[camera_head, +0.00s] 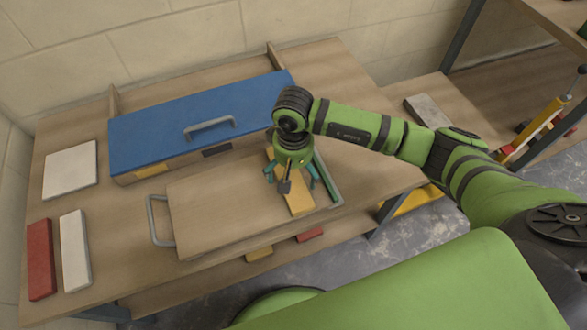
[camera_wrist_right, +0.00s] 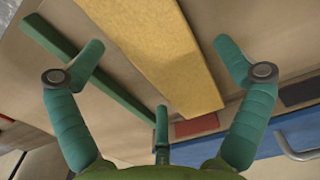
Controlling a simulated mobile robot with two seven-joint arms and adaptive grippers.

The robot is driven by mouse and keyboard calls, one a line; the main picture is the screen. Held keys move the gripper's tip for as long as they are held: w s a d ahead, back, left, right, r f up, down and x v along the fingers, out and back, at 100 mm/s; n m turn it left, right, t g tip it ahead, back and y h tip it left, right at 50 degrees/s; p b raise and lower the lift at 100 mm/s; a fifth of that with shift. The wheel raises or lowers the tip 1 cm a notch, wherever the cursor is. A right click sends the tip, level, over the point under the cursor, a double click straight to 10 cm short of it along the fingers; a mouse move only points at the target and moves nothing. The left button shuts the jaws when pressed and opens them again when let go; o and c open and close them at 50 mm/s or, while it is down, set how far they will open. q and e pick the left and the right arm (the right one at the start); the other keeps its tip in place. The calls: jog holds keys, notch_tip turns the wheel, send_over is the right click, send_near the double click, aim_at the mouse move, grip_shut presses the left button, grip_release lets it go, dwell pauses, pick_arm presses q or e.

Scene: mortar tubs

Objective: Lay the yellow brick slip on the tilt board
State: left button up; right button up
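The yellow brick slip (camera_head: 299,203) lies lengthwise on the right end of the wooden tilt board (camera_head: 215,205), beside the board's green edge strip (camera_head: 328,180). My right gripper (camera_head: 292,181) is directly above the slip and hides part of it. In the right wrist view the slip (camera_wrist_right: 165,50) runs between the spread fingers of my right gripper (camera_wrist_right: 160,62), with gaps on both sides. The fingers are open and hold nothing. The green strip (camera_wrist_right: 85,75) shows to the left there. My left gripper is not in view.
A blue-lidded box (camera_head: 200,118) with a grey handle stands behind the board. A white tile (camera_head: 70,170), a red slip (camera_head: 40,258) and a white slip (camera_head: 74,250) lie at the left of the table. A shelf (camera_head: 530,60) stands at right.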

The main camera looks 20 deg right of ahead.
notch_tip(320, 180, up, 12)
dwell(0.6)
